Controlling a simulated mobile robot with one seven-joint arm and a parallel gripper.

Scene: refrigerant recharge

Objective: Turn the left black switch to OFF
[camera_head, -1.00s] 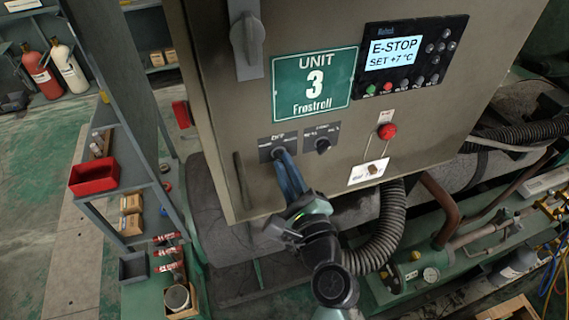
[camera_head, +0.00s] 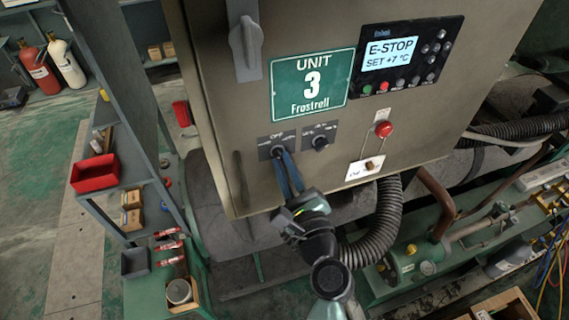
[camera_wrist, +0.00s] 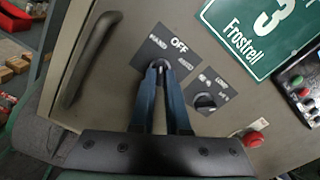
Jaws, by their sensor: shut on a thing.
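The left black switch sits on a dark plate (camera_wrist: 150,50) marked HAND, OFF and AUTO, low on the cabinet front. The plate also shows in the head view (camera_head: 265,150). My gripper (camera_head: 279,152) reaches up to it from below, and its blue fingers are closed on the switch knob. In the wrist view my gripper (camera_wrist: 160,66) has its fingertips together at the knob, just under the word OFF. The knob is mostly hidden between the fingertips, so its pointing direction is hard to tell. A second black switch (camera_wrist: 205,101) is to its right, apart from my gripper.
The display (camera_head: 390,53) reads E-STOP, SET +7 °C. A door handle (camera_wrist: 92,58) stands out left of the switch. A ribbed hose (camera_head: 385,225) runs below the cabinet.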

